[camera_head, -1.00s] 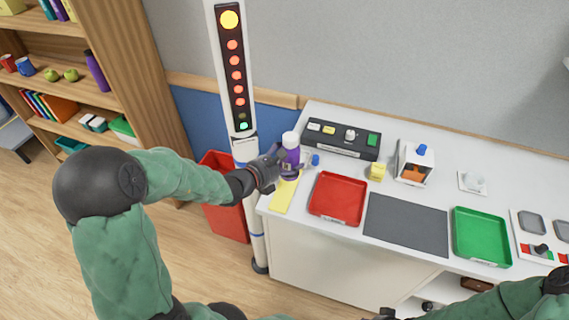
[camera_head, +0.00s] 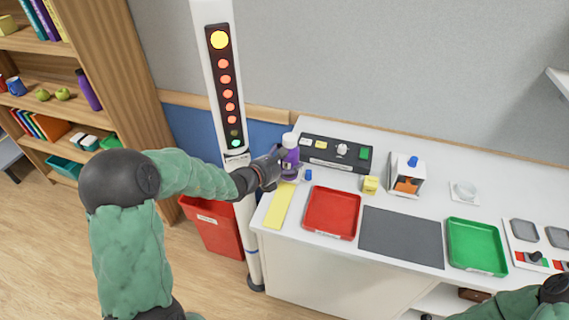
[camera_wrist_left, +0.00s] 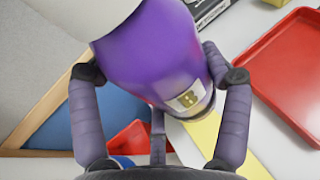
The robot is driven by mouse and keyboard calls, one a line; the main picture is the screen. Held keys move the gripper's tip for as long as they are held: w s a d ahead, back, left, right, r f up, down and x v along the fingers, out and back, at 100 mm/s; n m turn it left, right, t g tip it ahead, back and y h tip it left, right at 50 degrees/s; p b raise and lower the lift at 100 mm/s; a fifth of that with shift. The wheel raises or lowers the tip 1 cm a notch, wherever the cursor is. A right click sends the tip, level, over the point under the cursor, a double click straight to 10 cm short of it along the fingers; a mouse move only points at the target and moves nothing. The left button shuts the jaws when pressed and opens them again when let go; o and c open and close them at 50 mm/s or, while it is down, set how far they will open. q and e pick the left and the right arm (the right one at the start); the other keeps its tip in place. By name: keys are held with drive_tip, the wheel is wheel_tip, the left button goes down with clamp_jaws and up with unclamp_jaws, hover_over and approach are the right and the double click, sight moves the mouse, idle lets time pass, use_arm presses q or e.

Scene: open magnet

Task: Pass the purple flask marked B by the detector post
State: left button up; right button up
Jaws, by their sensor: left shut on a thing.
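The purple flask (camera_head: 290,158) has a white cap and is in my left gripper (camera_head: 276,168), beside the detector post and over the left end of the white counter. In the left wrist view the flask (camera_wrist_left: 155,55) fills the middle, tilted, with a label marked B, and the fingers of the left gripper (camera_wrist_left: 160,95) are shut around it. The detector post (camera_head: 219,90) is a white column with a lit yellow lamp on top, several red lamps below and a green lamp at the bottom. My right arm shows at the lower right; its gripper is out of sight.
A yellow strip (camera_head: 279,206) lies on the counter near the post. A red tray (camera_head: 331,213), a grey mat (camera_head: 400,236) and a green tray (camera_head: 476,246) lie to its right. A black panel (camera_head: 334,152) stands behind. A red bin (camera_head: 213,228) is on the floor.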

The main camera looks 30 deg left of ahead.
use_arm(q)
drive_tip(key=w+a, duration=0.1)
drive_tip(key=w, duration=0.5)
drive_tip(key=shift+w+a+p, duration=0.15)
drive_tip(key=shift+a+p, duration=0.1)
drive_tip(key=shift+p, duration=0.15)
